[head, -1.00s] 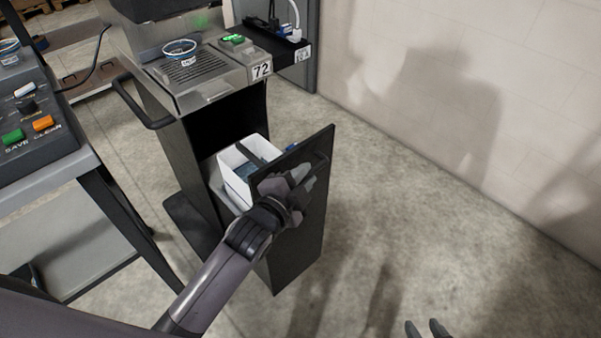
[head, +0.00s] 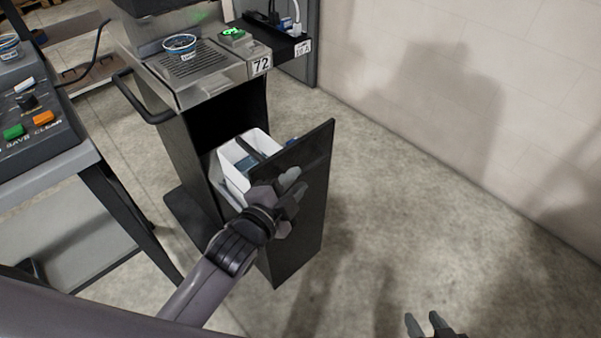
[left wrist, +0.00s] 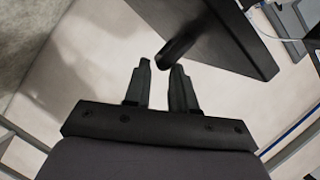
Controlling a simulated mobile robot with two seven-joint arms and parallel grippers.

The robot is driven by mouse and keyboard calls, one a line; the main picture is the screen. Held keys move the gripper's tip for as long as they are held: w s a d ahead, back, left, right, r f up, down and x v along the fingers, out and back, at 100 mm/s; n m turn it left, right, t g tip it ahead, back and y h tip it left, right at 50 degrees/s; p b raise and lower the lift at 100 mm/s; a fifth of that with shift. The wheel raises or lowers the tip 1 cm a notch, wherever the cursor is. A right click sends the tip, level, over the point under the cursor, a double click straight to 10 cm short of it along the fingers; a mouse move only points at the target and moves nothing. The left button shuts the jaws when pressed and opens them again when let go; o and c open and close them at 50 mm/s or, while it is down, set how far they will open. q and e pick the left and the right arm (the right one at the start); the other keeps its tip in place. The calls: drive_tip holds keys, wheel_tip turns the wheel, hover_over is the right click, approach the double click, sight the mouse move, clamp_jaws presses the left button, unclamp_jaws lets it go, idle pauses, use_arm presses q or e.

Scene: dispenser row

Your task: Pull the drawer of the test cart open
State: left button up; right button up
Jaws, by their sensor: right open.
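The test cart (head: 197,150) stands left of centre in the head view, labelled 72. Its drawer stands out from the body, with a black front panel (head: 300,238) and a white bin (head: 228,172) inside. My left gripper (head: 290,200) is at the outer face of the panel, with its fingers spread. In the left wrist view the fingers (left wrist: 160,82) are apart. The end of the dark drawer handle (left wrist: 180,45) lies at their tips, not clearly between them. My right gripper (head: 427,325) is open and empty, low in the head view.
A table with a control box (head: 35,120) stands at the left. A cup (head: 180,43) rests on the cart's metal top. A black shelf with cables (head: 285,42) adjoins the cart. The floor right of the drawer is clear up to the pale wall (head: 480,100).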

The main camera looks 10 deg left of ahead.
use_arm(q)
drive_tip(key=shift+v, duration=1.4)
drive_tip(key=s+a+f+n+g+y+p, duration=0.1)
drive_tip(key=s+a+f+n+g, duration=0.1)
drive_tip(key=s+a+f+n, duration=0.3)
drive_tip(key=s+a+f+n+g+y+p, duration=0.1)
drive_tip(key=s+a+f+n+g+p, duration=0.1)
drive_tip(key=s+a+f+n, duration=0.4)
drive_tip(key=s+n, duration=0.2)
drive_tip(key=s, duration=0.3)
drive_tip(key=shift+f+y+p, duration=0.3)
drive_tip(key=shift+f+y, duration=0.05)
drive_tip(key=shift+y, duration=0.05)
idle(0.9)
